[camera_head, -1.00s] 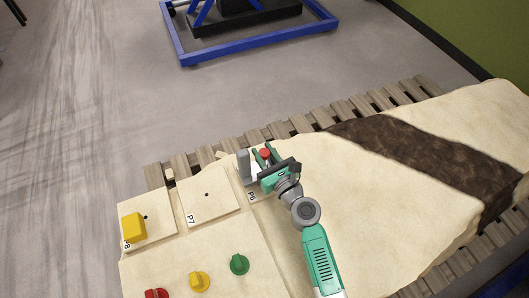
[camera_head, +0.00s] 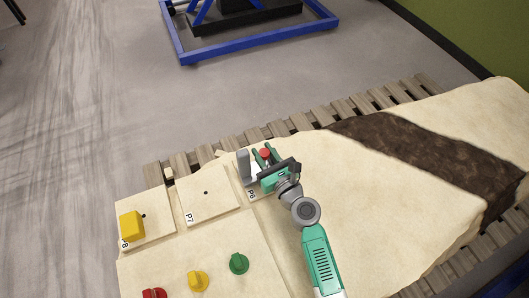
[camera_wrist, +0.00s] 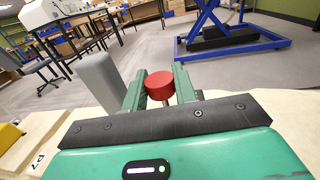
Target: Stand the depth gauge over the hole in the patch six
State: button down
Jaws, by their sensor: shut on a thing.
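My gripper (camera_head: 264,158) is shut on a red-topped thing, which I take to be the depth gauge (camera_head: 265,153). In the wrist view its round red top (camera_wrist: 160,85) shows between the two green fingers; its lower part is hidden. The pale patch labelled P6 (camera_head: 252,194) is below and around the gripper in the head view. Its hole is hidden, so I cannot tell whether the gauge stands over it or touches the patch. A grey upright block (camera_head: 243,164) is just left of the fingers; it also shows in the wrist view (camera_wrist: 101,82).
Patch P7 (camera_head: 220,205), with a bare dark hole, is left of P6. Patch P8 (camera_head: 155,238) carries a yellow block (camera_head: 131,225) beside its hole. Red, yellow and green knobs (camera_head: 239,263) are in front. Pale rock with a dark band (camera_head: 420,150) lies to the right.

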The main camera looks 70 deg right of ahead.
jog(key=c, duration=1)
grip_release()
jog(key=shift+d, duration=0.1)
jog(key=shift+c, duration=0.2)
jog(key=shift+f, duration=0.2)
jog(key=v, duration=0.8)
jog(key=shift+w+r, duration=0.1)
